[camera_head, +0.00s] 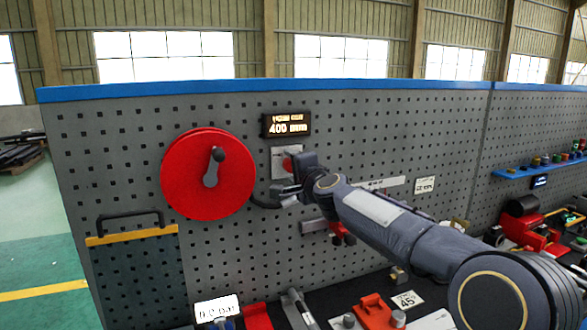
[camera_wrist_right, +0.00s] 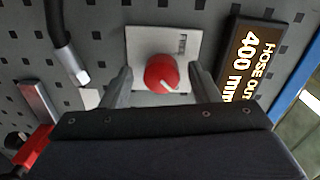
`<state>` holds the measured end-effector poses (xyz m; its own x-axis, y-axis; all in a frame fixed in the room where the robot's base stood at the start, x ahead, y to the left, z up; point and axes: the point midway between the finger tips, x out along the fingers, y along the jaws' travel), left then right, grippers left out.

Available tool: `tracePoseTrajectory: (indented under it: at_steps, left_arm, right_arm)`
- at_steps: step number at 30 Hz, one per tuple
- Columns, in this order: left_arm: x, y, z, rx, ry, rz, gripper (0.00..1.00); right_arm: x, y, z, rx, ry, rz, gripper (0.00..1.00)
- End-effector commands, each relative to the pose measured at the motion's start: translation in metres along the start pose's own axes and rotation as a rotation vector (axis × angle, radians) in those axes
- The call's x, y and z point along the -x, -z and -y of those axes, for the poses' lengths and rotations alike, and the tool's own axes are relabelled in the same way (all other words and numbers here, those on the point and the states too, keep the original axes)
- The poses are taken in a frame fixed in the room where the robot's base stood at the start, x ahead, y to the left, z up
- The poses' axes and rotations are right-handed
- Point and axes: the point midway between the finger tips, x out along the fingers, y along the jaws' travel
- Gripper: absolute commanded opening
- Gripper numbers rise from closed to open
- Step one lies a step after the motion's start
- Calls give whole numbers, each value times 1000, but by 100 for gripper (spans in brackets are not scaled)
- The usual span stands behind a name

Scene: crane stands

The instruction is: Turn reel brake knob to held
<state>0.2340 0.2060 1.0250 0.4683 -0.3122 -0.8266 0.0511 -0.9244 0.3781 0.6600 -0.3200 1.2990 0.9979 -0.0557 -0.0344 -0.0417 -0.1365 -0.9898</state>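The reel brake knob (camera_wrist_right: 161,73) is red and round with a white pointer line, on a pale square plate (camera_wrist_right: 143,42) that bears a small label. In the head view the plate (camera_head: 279,156) is on the pegboard right of the red reel (camera_head: 185,190), and my gripper partly hides the knob. My right gripper (camera_wrist_right: 161,82) is open, with one finger on each side of the knob and visible gaps between. It also shows in the head view (camera_head: 283,190) in front of the board. My left gripper is in neither view.
A lit display (camera_head: 287,124) reading "HOSE OUT 400 mm" sits just above the plate. A black hose with a metal end (camera_wrist_right: 70,55) hangs close by. A rail with a red part (camera_head: 340,234) is below my gripper. Tools and parts lie on the bench below.

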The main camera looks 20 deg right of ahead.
Motion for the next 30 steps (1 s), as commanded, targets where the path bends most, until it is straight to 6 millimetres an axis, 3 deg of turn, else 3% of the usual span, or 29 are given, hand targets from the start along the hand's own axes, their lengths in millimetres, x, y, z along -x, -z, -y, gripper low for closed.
tracePoseTrajectory:
  at_steps: [10,21,30]
  left_arm:
    - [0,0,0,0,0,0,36]
    - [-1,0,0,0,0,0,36]
    - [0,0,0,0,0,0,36]
  right_arm:
    - [6,1,2,1,4,-2,56]
    - [64,1,2,0,3,-1,56]
    - [79,0,0,1,2,-1,56]
